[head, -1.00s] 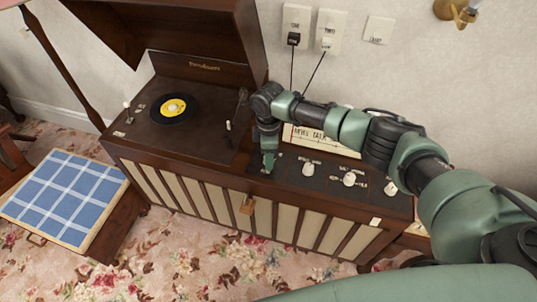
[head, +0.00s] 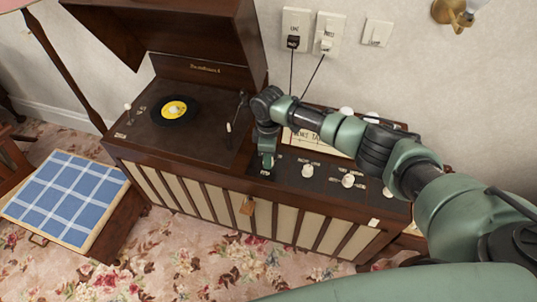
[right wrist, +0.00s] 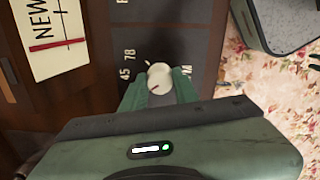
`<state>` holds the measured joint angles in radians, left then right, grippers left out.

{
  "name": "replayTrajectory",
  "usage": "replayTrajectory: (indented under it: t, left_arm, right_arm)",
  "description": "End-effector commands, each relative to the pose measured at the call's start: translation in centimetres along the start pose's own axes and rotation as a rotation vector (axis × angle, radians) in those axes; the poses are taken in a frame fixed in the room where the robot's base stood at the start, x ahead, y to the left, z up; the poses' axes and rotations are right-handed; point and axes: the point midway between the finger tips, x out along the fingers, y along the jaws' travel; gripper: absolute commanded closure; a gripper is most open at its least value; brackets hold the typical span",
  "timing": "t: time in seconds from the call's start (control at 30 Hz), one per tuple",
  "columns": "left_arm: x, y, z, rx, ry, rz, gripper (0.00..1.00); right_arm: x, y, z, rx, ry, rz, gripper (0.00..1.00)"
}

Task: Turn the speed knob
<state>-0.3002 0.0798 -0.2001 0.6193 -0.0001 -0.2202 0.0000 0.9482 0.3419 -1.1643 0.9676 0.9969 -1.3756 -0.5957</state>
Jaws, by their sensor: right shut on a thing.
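The speed knob (right wrist: 159,75) is a round pale knob on a dark panel, with "45" and "78" printed beside it in the right wrist view. My right gripper (right wrist: 157,90) is shut on it, a green finger on either side. In the head view my right gripper (head: 267,170) reaches down to the left end of the control panel (head: 326,188) of the wooden record console (head: 118,150). The gripper and arm hide the knob there. I do not see my left gripper.
More pale knobs (head: 348,181) stand along the panel to the right of the gripper. The turntable holds a black record (head: 190,114) under a raised lid (head: 175,30). Cords run up to wall sockets (head: 297,20). A blue checked table (head: 65,195) stands at left.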

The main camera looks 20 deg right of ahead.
Motion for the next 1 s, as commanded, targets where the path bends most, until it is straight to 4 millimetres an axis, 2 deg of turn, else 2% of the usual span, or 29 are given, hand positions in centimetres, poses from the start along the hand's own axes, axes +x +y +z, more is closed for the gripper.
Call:
replayTrajectory:
  t: [0.03, 0.2, 0.6, 1.0]
  left_arm:
    - [-0.8, 0.0, -0.1, 0.0, 0.0, 0.0, 0.68]
    - [-2.0, 0.0, -0.2, 0.0, 0.0, 0.0, 0.68]
    - [-4.0, -0.1, -0.4, 0.0, 0.001, 0.0, 0.68]
    - [-4.7, -0.1, -0.5, 0.0, 0.001, 0.0, 0.68]
  right_arm:
    - [-0.4, -0.1, -0.1, 0.037, 0.003, -0.003, 1.0]
    - [-0.4, -0.1, -0.1, 0.183, 0.003, -0.004, 1.0]
    - [-0.3, -0.1, -0.2, 0.486, 0.003, -0.002, 1.0]
    - [-0.2, 0.1, -0.1, 0.62, 0.003, 0.0, 1.0]
